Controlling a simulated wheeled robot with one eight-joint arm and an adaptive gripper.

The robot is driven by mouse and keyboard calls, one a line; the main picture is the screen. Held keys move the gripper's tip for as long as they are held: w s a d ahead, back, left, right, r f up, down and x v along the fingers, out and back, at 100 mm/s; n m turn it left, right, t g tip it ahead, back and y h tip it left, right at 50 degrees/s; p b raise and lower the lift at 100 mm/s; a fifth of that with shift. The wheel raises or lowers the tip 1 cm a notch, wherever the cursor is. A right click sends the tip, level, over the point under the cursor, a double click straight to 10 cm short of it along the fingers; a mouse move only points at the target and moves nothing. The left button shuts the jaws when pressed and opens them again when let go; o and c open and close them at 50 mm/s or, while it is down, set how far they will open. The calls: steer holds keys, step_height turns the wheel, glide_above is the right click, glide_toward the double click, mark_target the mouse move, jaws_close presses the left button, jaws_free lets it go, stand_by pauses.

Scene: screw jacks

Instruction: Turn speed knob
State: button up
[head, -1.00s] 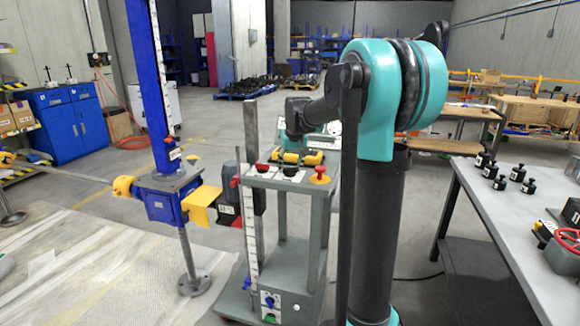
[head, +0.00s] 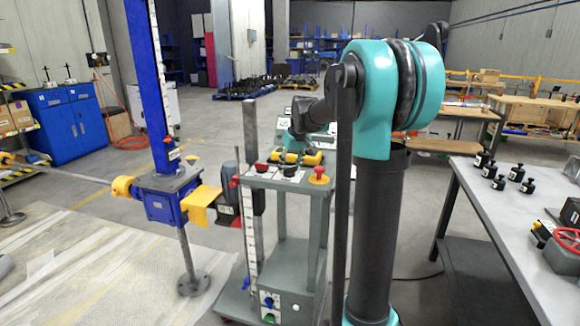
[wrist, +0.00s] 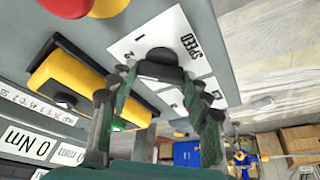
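The speed knob (wrist: 158,68) is a black round knob on a white plate (wrist: 130,45) marked SPEED with position numbers, in the wrist view. My gripper (wrist: 157,80) is open, with one finger on each side of the knob and its tips close to it. A gap seems to show on both sides; contact cannot be made out. In the head view, a black knob on a white plate (head: 288,172) sits on top of the grey control cart (head: 300,183). My fingers cannot be made out there.
A yellow bar with black ends (wrist: 72,80) lies beside the speed plate. A red button on a yellow base (wrist: 85,5) is at the top left. In the head view, a red knob (head: 262,167) and a blue screw jack (head: 160,200) stand left of the black knob.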

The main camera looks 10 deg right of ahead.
steer(key=o, duration=0.4)
steer(key=shift+o, duration=0.2)
steer(key=shift+r, duration=0.1)
steer(key=v, duration=1.1)
steer(key=shift+s+r, duration=0.25)
steer(key=shift+r, duration=0.1)
steer(key=shift+f, duration=0.1)
steer(key=s+f+m+h, duration=0.1)
steer(key=s+f+m, duration=0.2)
steer(key=s+f, duration=2.7)
steer(key=shift+s+f+m, duration=0.2)
steer(key=shift+f+m, duration=0.05)
steer(key=shift+m, duration=0.05)
